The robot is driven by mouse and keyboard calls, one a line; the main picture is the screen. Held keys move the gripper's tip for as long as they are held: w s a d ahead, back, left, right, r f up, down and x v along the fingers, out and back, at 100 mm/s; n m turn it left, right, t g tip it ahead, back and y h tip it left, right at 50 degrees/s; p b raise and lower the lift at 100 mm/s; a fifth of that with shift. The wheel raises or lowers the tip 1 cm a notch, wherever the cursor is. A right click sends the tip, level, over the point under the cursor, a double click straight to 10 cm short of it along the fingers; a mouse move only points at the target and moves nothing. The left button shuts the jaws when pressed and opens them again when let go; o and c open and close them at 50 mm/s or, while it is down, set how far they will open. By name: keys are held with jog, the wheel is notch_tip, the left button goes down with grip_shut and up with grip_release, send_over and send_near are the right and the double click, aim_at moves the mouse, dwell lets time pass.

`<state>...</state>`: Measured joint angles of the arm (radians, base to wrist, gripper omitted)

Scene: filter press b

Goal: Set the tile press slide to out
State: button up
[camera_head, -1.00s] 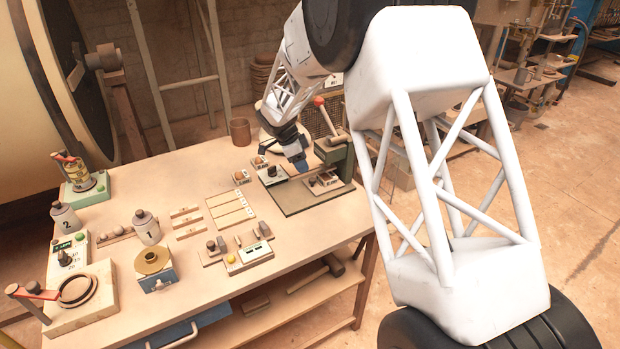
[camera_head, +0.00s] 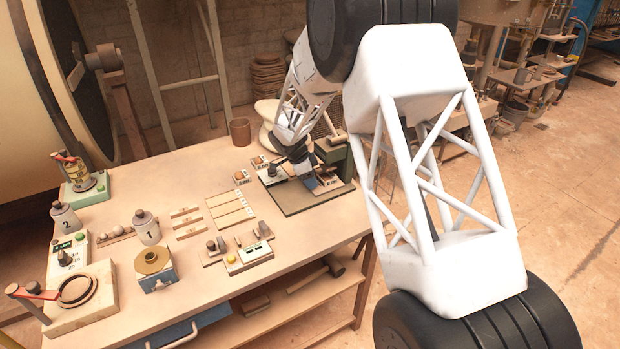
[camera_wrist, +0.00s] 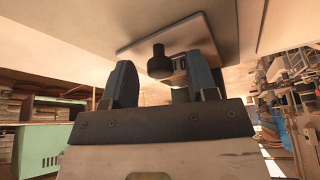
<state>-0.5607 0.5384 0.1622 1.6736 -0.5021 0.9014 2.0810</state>
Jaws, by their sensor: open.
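The tile press (camera_head: 331,152) stands at the back right of the table, a dark green frame on a flat green base plate (camera_head: 292,207). My arm covers much of it in the head view. My gripper (camera_head: 312,182) is low over the base, in front of the frame. In the wrist view my gripper (camera_wrist: 160,72) has its two fingers apart, with a dark round knob (camera_wrist: 158,62) showing between and beyond them. The knob stands on a pale plate (camera_wrist: 205,38). I cannot tell whether the fingers touch it. The slide's position is hidden by the gripper.
Label tiles (camera_head: 230,208) lie left of the press. A small control box (camera_head: 248,256), a brown cup (camera_head: 240,131) and bottle 1 (camera_head: 147,229) stand on the table. The table between the tiles and the back edge is mostly clear.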

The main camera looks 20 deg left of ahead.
grip_shut()
jog(key=s+a, duration=0.8)
dwell(0.5)
grip_release()
jog(key=shift+r, duration=0.1)
jog(key=v, duration=0.7)
jog(key=shift+a+r, duration=0.15)
jog(key=shift+r, duration=0.15)
dwell(0.5)
